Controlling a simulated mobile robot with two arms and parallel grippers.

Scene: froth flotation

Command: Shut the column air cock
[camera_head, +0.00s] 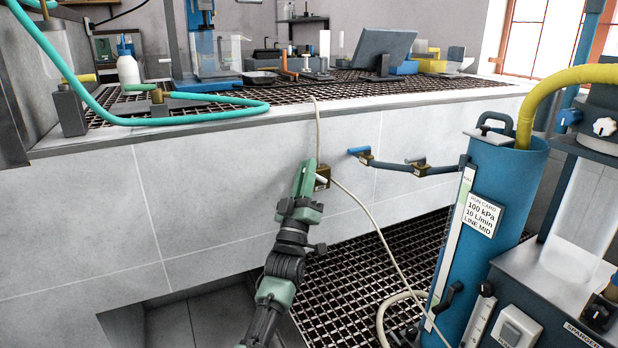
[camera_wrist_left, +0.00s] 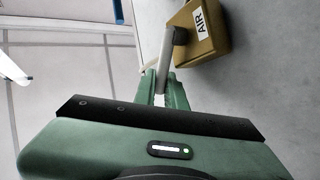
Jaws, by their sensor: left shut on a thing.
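The air cock is a brass block (camera_head: 323,171) on the pale front wall below the counter. In the left wrist view the brass block (camera_wrist_left: 212,30) carries an "AIR" label, and a pale grey lever (camera_wrist_left: 166,58) comes out of its dark pivot. My left gripper (camera_head: 308,168) reaches up to the cock. In the left wrist view its green fingers (camera_wrist_left: 164,88) are shut on the lever. The fingers hide the lever's lower part. The blue column (camera_head: 485,200) stands at the right with a run card (camera_head: 482,214). My right gripper is not in view.
A blue-handled valve (camera_head: 360,151) and a dark-handled valve (camera_head: 416,163) sit on the wall right of the cock. A thin cream hose (camera_head: 365,212) hangs close beside my gripper. A teal hose (camera_head: 155,119) lies on the counter. Dark grating (camera_head: 345,285) covers the floor.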

